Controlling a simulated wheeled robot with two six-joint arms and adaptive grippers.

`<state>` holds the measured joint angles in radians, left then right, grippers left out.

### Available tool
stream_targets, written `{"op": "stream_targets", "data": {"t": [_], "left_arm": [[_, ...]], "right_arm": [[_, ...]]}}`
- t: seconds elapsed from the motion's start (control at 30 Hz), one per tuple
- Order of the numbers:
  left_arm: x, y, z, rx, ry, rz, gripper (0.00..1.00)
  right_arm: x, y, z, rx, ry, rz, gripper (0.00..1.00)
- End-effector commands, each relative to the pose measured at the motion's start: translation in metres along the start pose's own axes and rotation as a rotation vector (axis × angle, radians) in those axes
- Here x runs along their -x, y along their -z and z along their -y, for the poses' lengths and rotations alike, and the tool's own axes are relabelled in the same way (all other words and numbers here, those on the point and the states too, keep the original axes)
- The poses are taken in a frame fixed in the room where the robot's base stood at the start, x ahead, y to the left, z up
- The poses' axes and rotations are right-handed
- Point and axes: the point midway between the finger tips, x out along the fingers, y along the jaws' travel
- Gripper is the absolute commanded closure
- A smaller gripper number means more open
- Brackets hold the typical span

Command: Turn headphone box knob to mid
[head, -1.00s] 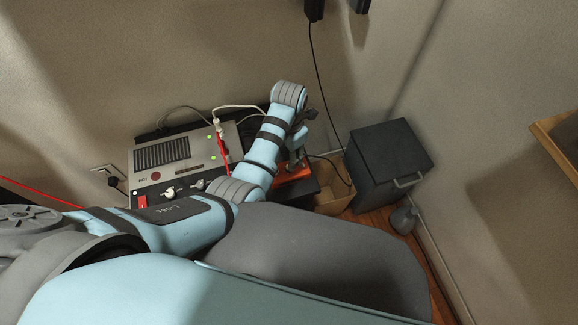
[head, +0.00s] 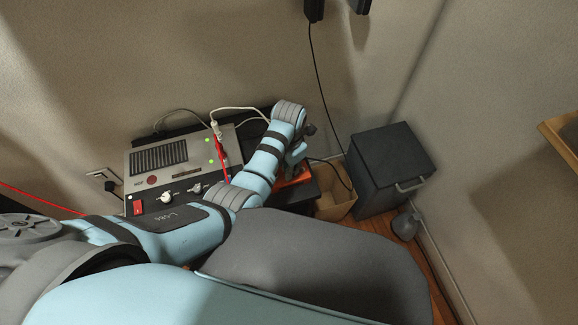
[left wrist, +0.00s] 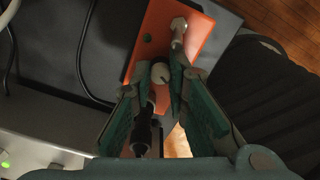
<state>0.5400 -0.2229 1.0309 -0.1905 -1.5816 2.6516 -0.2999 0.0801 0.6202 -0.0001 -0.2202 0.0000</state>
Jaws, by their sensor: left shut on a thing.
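The headphone box is an orange box (left wrist: 190,50) on a dark surface in the left wrist view. Its pale round knob (left wrist: 160,73) has a dark mark on its face. My left gripper (left wrist: 159,78) has its two green-padded fingers on either side of this knob and is shut on it. A metal plug (left wrist: 178,27) sits at the box's far end, and a black plug (left wrist: 142,132) lies at its near end. In the head view, the orange box (head: 296,179) is partly hidden by my left gripper (head: 293,157). My right gripper is not in view.
A grey synth case (head: 160,157) with knobs, a red switch and green lights stands left of my forearm. Cables run behind and beside it. A cardboard box (head: 336,204) and a dark cabinet (head: 392,160) stand to the right, close to the wall.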

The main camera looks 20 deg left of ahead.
Motion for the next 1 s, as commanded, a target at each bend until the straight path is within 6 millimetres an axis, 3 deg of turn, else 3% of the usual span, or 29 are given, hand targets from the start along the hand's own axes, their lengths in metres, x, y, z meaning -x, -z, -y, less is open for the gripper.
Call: {"op": "stream_targets", "data": {"t": [0.37, 1.0], "left_arm": [[0.003, 0.000, 0.000, -0.126, 0.000, -0.002, 1.00], [0.002, 0.000, 0.000, -0.674, 0.001, -0.001, 1.00]], "right_arm": [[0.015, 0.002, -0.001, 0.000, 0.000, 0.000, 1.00], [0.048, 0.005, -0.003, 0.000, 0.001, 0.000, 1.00]]}}
